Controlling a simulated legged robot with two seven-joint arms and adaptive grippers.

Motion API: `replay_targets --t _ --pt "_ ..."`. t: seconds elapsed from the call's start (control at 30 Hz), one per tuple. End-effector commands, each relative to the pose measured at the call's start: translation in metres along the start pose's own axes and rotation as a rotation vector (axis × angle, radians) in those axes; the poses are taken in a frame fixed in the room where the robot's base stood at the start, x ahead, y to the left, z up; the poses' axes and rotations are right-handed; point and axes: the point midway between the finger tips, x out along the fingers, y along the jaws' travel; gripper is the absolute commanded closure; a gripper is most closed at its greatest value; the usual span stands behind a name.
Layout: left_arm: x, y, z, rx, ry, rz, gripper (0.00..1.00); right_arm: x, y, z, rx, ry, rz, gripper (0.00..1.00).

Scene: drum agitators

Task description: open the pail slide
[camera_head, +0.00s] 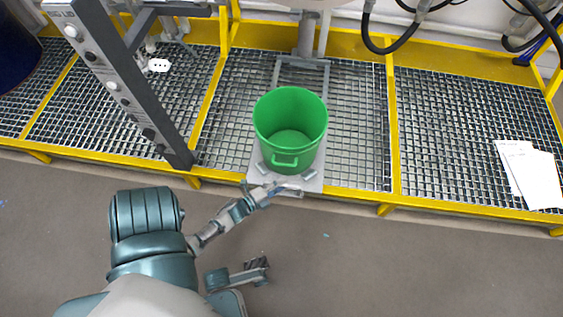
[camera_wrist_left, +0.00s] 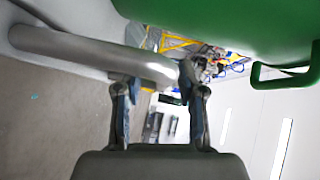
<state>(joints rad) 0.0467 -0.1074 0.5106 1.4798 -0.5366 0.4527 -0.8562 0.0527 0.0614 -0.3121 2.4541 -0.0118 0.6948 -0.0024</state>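The pail slide (camera_head: 312,184) is a grey plate on rails in the yellow-edged grating. The green pail (camera_head: 290,125) stands upright on it, its handle facing me. The slide's grey bar handle (camera_head: 289,191) is at the plate's front edge. My left gripper (camera_head: 268,192) is at this handle. In the left wrist view, the bar (camera_wrist_left: 95,55) runs in from the left across the left fingertip and ends near the right finger. The fingers of the left gripper (camera_wrist_left: 160,85) stand apart; contact is unclear. My right gripper (camera_head: 258,268) is lower, over the floor, away from the slide.
A grey post (camera_head: 125,90) with buttons stands left of the pail. White papers (camera_head: 530,172) lie on the grating at the right. Black hoses (camera_head: 390,40) hang at the back. The floor (camera_head: 400,270) in front is clear.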

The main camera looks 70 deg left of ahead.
Motion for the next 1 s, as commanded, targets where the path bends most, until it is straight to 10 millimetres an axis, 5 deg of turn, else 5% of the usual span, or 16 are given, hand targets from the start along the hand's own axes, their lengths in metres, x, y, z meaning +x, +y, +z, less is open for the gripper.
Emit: replay_targets --t 0.5,1.0 --pt "-0.101 0.003 0.001 -0.001 -0.003 0.007 0.61 -0.001 0.000 0.001 0.001 -0.004 -0.002 1.00" --pt "-0.114 0.002 0.001 0.000 -0.002 0.004 0.61 -0.001 0.000 0.003 0.001 -0.007 -0.002 1.00"
